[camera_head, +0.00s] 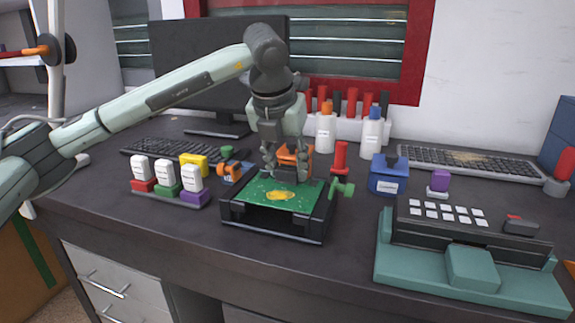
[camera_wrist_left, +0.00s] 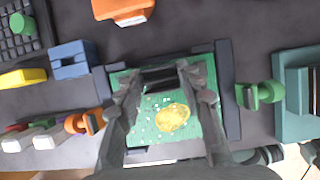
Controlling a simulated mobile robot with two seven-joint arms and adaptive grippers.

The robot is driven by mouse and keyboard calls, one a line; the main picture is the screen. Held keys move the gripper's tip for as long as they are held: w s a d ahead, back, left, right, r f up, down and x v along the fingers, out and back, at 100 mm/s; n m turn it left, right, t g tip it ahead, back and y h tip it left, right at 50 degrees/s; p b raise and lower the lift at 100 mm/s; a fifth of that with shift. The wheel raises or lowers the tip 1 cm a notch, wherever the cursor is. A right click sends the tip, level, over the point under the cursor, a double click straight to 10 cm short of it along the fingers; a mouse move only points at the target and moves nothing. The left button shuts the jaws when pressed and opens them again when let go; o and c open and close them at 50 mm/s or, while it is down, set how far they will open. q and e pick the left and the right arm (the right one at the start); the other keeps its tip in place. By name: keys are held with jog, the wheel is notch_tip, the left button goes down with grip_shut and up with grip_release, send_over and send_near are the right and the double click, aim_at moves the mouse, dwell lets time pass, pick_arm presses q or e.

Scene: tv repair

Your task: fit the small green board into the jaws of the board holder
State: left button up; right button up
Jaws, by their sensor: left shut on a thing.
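The small green board (camera_head: 255,194) carries a yellow patch and a dark raised block. My left gripper (camera_head: 286,175) points down over it and is shut on the dark block, which shows between the fingertips in the left wrist view (camera_wrist_left: 160,77). The black board holder (camera_head: 270,232) stands on the desk below, with a green handle (camera_head: 342,189) at its right side. The board lies level between the holder's two side rails, one of them on the right in the wrist view (camera_wrist_left: 230,95). I cannot tell whether it rests in the jaws or hovers just above. My right gripper is not in view.
White-capped bottles in a rack (camera_head: 165,180) and an orange-handled tool (camera_head: 228,167) stand left of the holder. A blue box (camera_head: 388,178) and a teal stand (camera_head: 472,272) are to the right. Bottles, a keyboard and a monitor are behind. The desk in front is clear.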

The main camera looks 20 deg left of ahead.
aim_at(279, 194)
pick_arm(q)
jog(key=o, duration=1.3)
jog(key=shift+c, duration=0.2)
jog(key=v, duration=1.2)
jog(key=shift+f, duration=0.1)
